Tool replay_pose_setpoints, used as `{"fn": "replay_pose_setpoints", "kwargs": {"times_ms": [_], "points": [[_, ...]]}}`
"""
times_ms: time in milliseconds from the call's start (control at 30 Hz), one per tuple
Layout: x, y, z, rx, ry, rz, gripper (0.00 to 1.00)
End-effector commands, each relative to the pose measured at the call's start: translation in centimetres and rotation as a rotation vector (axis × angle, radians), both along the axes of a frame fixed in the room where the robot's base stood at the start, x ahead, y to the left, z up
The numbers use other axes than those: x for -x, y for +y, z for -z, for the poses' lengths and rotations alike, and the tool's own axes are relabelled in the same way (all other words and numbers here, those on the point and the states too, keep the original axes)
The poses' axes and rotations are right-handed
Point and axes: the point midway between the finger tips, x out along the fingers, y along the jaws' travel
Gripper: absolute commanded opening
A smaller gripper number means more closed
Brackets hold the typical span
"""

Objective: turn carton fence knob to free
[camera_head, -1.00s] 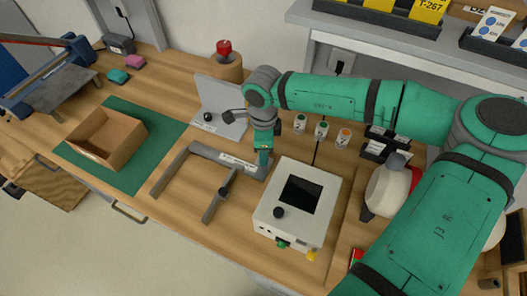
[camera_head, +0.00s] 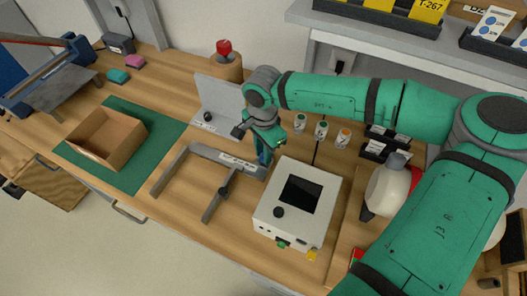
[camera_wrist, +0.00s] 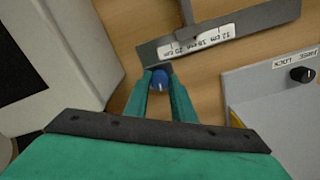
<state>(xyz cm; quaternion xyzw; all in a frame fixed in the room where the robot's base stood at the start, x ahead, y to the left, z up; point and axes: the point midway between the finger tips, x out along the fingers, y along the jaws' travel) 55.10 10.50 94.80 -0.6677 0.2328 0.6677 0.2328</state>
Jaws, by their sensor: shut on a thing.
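The grey carton fence (camera_head: 183,172) lies on the wooden table as an angled frame. Its label with cm marks shows in the wrist view on the bar (camera_wrist: 215,38). A blue knob (camera_wrist: 160,79) sits at the near end of that bar. My gripper (camera_wrist: 160,84) is shut on the blue knob, a fingertip on each side. In the head view my gripper (camera_head: 265,158) points down at the fence's right end and hides the knob. A black knob (camera_wrist: 302,74) beside a FREE/LOCK label is on a grey panel (camera_head: 217,93), apart from my gripper.
A white box with a dark screen (camera_head: 299,194) stands close to the right of my gripper. An open cardboard carton (camera_head: 107,138) sits on a green mat (camera_head: 165,132) at left. Several small capped containers stand behind the white box.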

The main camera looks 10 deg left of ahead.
Motion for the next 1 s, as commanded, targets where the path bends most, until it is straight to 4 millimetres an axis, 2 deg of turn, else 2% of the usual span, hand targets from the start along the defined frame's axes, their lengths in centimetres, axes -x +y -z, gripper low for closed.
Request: {"fn": "replay_pose_setpoints", "kwargs": {"times_ms": [467,500,567,867,1000], "points": [[-0.02,0.12,-0.11,-0.003,-0.001,-0.017,0.00],[-0.02,0.12,-0.11,-0.003,-0.001,-0.017,0.25],[-0.02,0.12,-0.11,-0.003,-0.001,-0.017,0.39],[0.00,0.04,-0.08,-0.001,-0.001,-0.016,0.41],[-0.07,-0.01,-0.90,0.000,-0.002,-0.015,0.41]]}}
